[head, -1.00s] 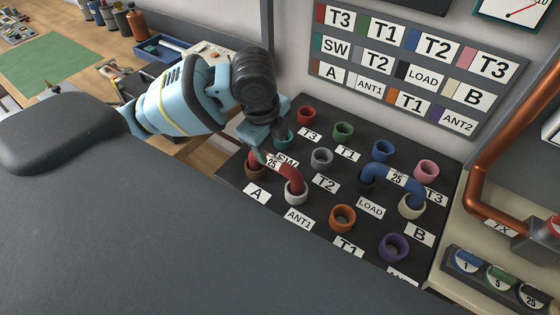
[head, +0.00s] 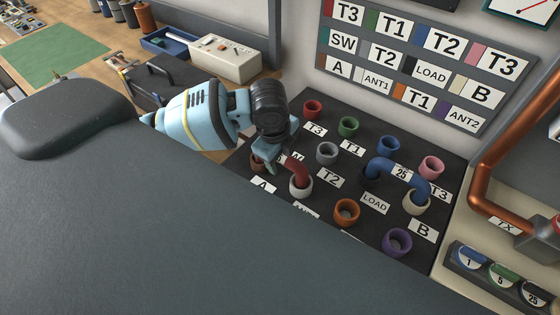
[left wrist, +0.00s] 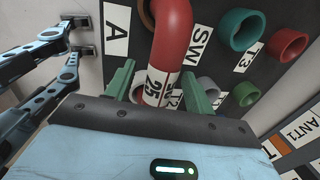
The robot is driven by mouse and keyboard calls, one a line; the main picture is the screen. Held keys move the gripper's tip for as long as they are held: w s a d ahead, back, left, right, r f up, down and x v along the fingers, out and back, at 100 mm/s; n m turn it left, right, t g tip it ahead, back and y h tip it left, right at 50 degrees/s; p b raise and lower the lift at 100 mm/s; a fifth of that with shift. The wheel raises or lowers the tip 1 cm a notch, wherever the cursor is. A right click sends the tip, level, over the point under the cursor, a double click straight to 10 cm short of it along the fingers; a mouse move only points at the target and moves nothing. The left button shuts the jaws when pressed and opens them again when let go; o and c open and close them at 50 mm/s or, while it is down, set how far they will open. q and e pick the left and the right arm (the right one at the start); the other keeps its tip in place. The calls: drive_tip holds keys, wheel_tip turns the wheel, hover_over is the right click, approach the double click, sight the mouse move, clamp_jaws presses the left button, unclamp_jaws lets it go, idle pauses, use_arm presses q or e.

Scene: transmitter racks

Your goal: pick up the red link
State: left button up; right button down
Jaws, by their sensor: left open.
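The red link (head: 298,170) is a curved red tube with a "25" label. It stands on the dark panel, one end in the white ANT1 socket (head: 301,187), the other toward the brown A socket (head: 257,162). My left gripper (head: 272,158) is over its A side and hides part of it in the head view. In the left wrist view, the open left gripper (left wrist: 158,78) has one greenish finger on each side of the red link (left wrist: 172,45), at its labelled part. I cannot tell whether the fingers touch it.
A blue link (head: 398,169) bridges the LOAD and B sockets to the right. Several empty coloured sockets stand around. A copper pipe (head: 485,160) runs at the right.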

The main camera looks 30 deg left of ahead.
use_arm(q)
clamp_jaws()
idle(0.3)
drive_tip(key=shift+r, duration=0.15)
